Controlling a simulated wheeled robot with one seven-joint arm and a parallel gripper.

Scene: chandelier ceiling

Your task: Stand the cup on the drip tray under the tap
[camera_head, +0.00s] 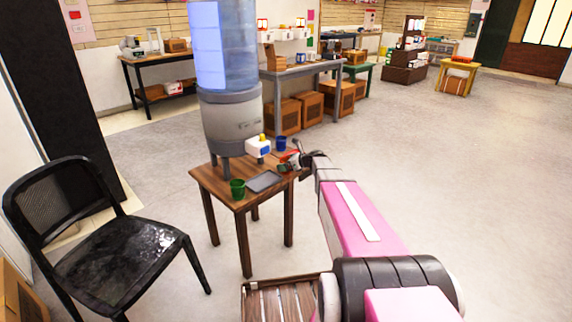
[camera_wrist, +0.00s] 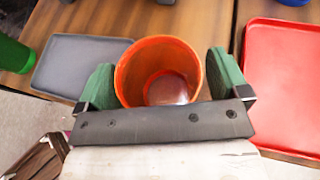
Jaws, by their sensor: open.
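An orange cup (camera_wrist: 146,62) stands open end up between the fingers of my gripper (camera_wrist: 160,66) in the wrist view. The green finger pads are apart on either side of it; the left pad is very close to its wall. The grey drip tray (camera_head: 264,181) lies flat on the small wooden table, in front of the dispenser's white tap (camera_head: 258,148). The drip tray also shows left of the cup in the wrist view (camera_wrist: 75,64), with nothing on it. In the head view my gripper (camera_head: 292,160) is at the table's right side and largely hides the cup.
A green cup (camera_head: 237,189) stands left of the drip tray and a blue cup (camera_head: 281,143) behind my gripper. A red tray (camera_wrist: 290,85) lies right of the orange cup. The water dispenser (camera_head: 232,125) fills the table's back; a black chair (camera_head: 120,250) stands left.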

